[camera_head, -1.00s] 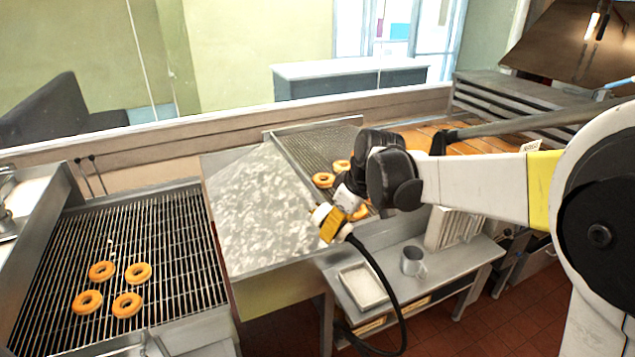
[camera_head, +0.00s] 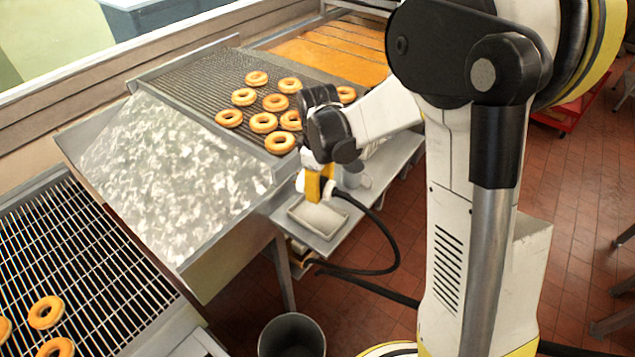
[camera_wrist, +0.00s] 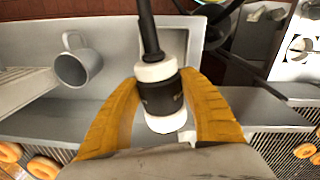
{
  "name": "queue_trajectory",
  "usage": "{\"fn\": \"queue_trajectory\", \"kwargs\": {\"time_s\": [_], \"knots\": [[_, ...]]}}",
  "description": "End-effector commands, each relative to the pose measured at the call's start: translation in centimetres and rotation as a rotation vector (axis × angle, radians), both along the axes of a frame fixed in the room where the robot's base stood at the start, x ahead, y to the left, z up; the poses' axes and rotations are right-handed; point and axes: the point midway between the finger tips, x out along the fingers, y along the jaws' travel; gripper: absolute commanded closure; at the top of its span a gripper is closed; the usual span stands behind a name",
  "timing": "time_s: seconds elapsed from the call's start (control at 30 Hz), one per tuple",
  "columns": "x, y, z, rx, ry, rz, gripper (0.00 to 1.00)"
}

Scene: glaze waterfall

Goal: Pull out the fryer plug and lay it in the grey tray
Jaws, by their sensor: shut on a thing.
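My gripper (camera_wrist: 163,112) is shut on the fryer plug (camera_wrist: 160,88), a black and white cylinder with a black cable leading off it. Its yellow fingers sit on both sides of the plug in the wrist view. In the head view the white end of the plug (camera_head: 300,181) shows beside the yellow fingers, and the cable loops down toward the floor. The grey tray (camera_head: 318,227) lies on the low shelf, just below the gripper in the picture. The plug appears held above the tray, apart from it. The tray is partly hidden in the wrist view.
A grey mug (camera_wrist: 78,62) stands on the shelf (camera_head: 343,238) near the tray. Several doughnuts (camera_head: 263,122) lie on the mesh conveyor behind the gripper. The glaze sheet (camera_head: 170,170) slopes at the left. A bin (camera_head: 291,337) stands on the floor. The cable (camera_head: 392,245) hangs below.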

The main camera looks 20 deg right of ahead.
Motion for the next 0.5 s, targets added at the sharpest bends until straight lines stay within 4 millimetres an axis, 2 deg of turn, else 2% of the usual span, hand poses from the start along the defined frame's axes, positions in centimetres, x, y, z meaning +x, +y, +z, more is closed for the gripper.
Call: {"fn": "queue_trajectory", "kwargs": {"time_s": [0.03, 0.5], "knots": [[0.0, 0.0, -1.1, 0.000, 0.000, 0.000, 0.93], [0.0, 0.0, -7.1, 0.001, -0.001, 0.001, 0.93]]}}
